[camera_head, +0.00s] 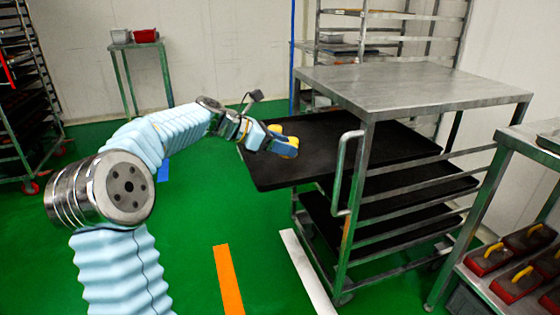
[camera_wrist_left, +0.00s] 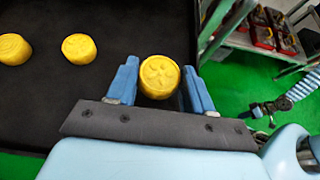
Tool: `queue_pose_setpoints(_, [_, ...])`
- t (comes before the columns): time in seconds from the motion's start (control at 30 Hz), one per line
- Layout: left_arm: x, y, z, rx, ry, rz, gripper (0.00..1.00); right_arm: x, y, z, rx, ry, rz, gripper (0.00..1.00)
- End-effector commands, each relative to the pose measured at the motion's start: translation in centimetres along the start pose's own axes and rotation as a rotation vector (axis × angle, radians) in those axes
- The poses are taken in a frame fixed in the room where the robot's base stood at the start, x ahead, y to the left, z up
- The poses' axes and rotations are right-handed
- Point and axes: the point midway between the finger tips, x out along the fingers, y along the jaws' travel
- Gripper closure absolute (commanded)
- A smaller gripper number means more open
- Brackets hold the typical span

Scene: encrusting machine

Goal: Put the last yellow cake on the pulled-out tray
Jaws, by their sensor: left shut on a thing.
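The pulled-out tray (camera_head: 330,160) is a flat black sheet sticking out to the left from the steel rack. It also fills the upper left of the left wrist view (camera_wrist_left: 110,15). My left gripper (camera_head: 272,140) is over its left part, shut on a yellow cake (camera_wrist_left: 159,77) between its blue fingers (camera_wrist_left: 160,72). The cake is round with a pattern on top. I cannot tell whether it touches the tray. Two other yellow cakes, one (camera_wrist_left: 78,48) nearer and one (camera_wrist_left: 14,48) at the picture's left edge, sit on the tray.
The steel rack (camera_head: 410,88) has a flat top above the tray and black trays below. Red moulds with yellow handles (camera_head: 517,283) stand on a right-hand shelf. A striped sleeve and dark device (camera_wrist_left: 270,108), probably my right arm, show in the wrist view. Green floor lies open left.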

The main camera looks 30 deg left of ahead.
Motion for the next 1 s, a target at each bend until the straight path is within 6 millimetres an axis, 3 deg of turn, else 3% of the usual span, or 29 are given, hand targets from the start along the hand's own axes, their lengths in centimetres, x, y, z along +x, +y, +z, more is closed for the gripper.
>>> queue_pose_setpoints(0.3, [1.1, 2.0, -2.4, -0.001, 0.0, 0.001, 0.78, 0.5, 0.3, -0.1, 0.001, 0.002, 0.002, 1.0])
queue_pose_setpoints(0.47, [2.3, 1.8, -4.6, -0.002, -0.001, 0.0, 0.78, 1.3, 0.5, 0.0, 0.001, 0.0, 0.0, 1.0])
queue_pose_setpoints(0.8, [2.5, 1.8, -4.8, 0.0, -0.001, 0.001, 0.78, 1.2, 0.5, 0.0, 0.001, -0.001, -0.001, 1.0])
queue_pose_setpoints(0.83, [2.5, 1.8, -4.8, 0.0, -0.001, 0.001, 0.45, 1.2, 0.4, 0.0, 0.001, -0.001, -0.001, 1.0])
queue_pose_setpoints(1.0, [2.5, 1.8, -4.8, 0.0, -0.001, 0.001, 0.23, 1.2, 0.4, 0.0, 0.001, -0.001, -0.001, 1.0])
